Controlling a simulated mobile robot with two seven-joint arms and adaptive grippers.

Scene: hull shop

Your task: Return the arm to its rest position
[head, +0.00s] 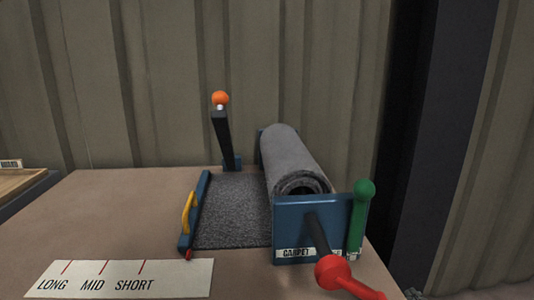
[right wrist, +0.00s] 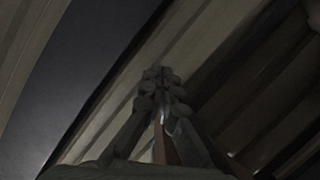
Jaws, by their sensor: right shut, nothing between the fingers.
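My right gripper (head: 413,294) barely shows at the bottom edge of the head view, right of the table and apart from the carpet machine. In the right wrist view my right gripper (right wrist: 161,78) has its fingertips together and holds nothing. Dim wall panels and a dark post lie beyond it. Most of my right arm is out of the head view. My left gripper shows in neither view.
The carpet roll (head: 290,155) sits in a blue holder (head: 300,217) with a green-knobbed lever (head: 360,215) and a red handle (head: 345,276). An orange-knobbed lever (head: 222,130) stands behind. A LONG/MID/SHORT scale (head: 125,280) lies at front left. A dark post (head: 435,130) rises at right.

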